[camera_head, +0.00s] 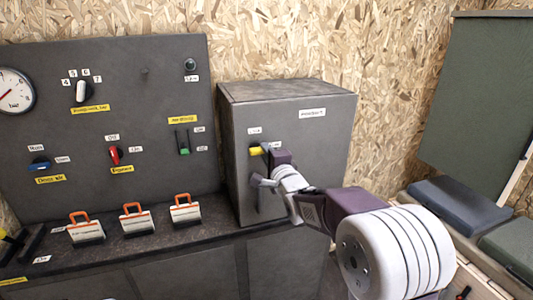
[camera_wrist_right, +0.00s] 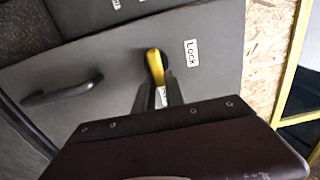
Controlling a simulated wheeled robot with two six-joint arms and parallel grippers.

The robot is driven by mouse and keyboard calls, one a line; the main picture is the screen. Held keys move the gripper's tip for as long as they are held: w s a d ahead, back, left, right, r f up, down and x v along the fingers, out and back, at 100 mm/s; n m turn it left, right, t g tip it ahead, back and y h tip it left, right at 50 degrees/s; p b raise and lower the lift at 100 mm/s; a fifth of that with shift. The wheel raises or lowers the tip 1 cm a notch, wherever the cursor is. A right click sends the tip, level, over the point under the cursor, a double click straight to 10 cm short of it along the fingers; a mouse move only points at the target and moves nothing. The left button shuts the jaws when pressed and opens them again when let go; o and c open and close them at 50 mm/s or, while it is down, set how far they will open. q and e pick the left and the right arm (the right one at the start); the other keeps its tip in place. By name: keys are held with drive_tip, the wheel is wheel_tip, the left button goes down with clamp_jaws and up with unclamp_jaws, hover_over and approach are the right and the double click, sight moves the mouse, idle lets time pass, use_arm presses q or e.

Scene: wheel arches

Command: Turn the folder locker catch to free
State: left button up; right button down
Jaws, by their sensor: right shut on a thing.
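The folder locker (camera_head: 320,140) is a dark grey box standing on the counter, right of the panel. Its catch is a yellow knob (camera_head: 256,151) on the front face, with small labels above and beside it. In the right wrist view the yellow catch (camera_wrist_right: 155,68) points toward my gripper, with a "Lock" label to its right. My right gripper (camera_head: 268,154) is at the catch, and in the wrist view its two fingers (camera_wrist_right: 158,92) are shut on the catch's near end. My left gripper is not in view.
The locker's handle (camera_wrist_right: 62,88) stands out from the door. A grey panel (camera_head: 110,110) with a gauge, knobs and switches is on the left. Dark cushions (camera_head: 458,200) lie at the right.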

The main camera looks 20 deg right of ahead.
drive_tip(key=c, duration=1.4)
unclamp_jaws()
drive_tip(key=s, duration=0.9)
drive_tip(key=shift+d, duration=0.15)
